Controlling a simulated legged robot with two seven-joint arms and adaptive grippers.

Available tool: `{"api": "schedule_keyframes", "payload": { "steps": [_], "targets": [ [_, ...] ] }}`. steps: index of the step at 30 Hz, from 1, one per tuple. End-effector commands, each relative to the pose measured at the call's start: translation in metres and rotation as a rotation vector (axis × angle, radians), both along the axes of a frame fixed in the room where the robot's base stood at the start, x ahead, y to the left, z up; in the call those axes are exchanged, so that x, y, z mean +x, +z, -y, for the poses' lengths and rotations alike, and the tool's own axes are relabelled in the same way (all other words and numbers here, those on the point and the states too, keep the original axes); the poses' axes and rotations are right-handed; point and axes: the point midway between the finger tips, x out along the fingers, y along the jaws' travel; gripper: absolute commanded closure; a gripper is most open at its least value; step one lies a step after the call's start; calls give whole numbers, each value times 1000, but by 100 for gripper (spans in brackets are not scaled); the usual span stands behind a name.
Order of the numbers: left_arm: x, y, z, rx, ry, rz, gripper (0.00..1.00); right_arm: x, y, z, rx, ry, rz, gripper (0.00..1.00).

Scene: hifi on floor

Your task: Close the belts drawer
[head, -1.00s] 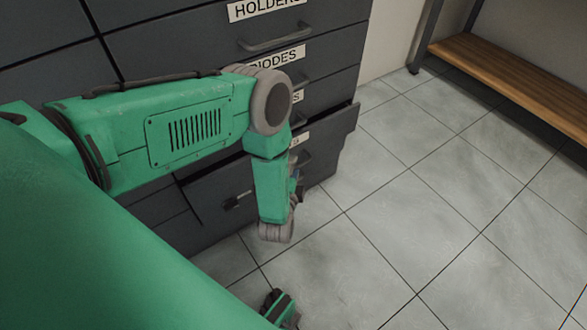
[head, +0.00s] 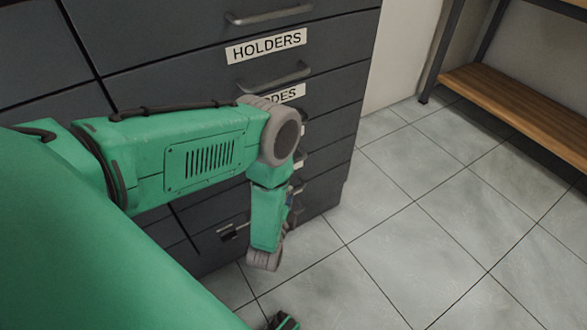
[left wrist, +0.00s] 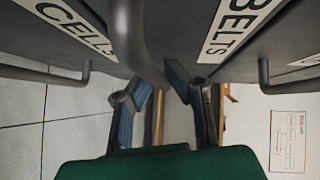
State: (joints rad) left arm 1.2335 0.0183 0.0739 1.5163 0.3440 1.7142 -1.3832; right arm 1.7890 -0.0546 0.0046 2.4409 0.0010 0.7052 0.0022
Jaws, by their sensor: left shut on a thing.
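The belts drawer (left wrist: 178,22) is dark grey with a white BELTS label (left wrist: 236,28) in the left wrist view. Its bar handle (left wrist: 131,38) runs between that label and the CELLS label. My left gripper (left wrist: 162,108) is shut on this handle, with a blue-padded finger on each side. In the head view my green left arm covers much of the drawer column, and only a bit of the left gripper (head: 291,208) shows beside the forearm. The drawer front looks about flush with its neighbours there; a small gap cannot be ruled out. My right gripper is not in view.
The drawer cabinet (head: 180,40) has a HOLDERS drawer higher up. The CELLS drawer handle (left wrist: 84,76) is close on the left of the wrist view. A wooden bench (head: 520,105) stands at the right. The tiled floor (head: 420,225) between is clear.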

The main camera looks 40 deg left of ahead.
Motion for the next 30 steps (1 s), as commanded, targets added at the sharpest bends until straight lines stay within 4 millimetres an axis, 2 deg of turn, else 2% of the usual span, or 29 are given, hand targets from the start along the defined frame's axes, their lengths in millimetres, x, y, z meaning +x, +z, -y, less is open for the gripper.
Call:
{"api": "schedule_keyframes", "payload": {
  "steps": [2, 3, 4, 5, 13, 17, 20, 30],
  "targets": [
    [-1, -1, -8, 6, 12, -2, 100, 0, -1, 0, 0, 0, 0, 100],
    [-1, -1, -8, 6, 12, -2, 82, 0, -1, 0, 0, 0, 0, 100],
    [-1, -1, -9, 6, 12, -2, 72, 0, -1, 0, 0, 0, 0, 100],
    [0, -1, -8, 6, 12, -2, 69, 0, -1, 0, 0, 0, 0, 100],
    [0, 1, -4, 7, 8, 0, 69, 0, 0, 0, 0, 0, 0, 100],
    [-7, 1, 0, 6, 6, -1, 69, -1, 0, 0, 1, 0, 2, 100],
    [-20, 3, 5, 5, 6, -3, 69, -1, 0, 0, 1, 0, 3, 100],
    [-85, 11, 28, 4, 6, -4, 69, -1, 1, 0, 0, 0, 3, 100]
  ]
}}
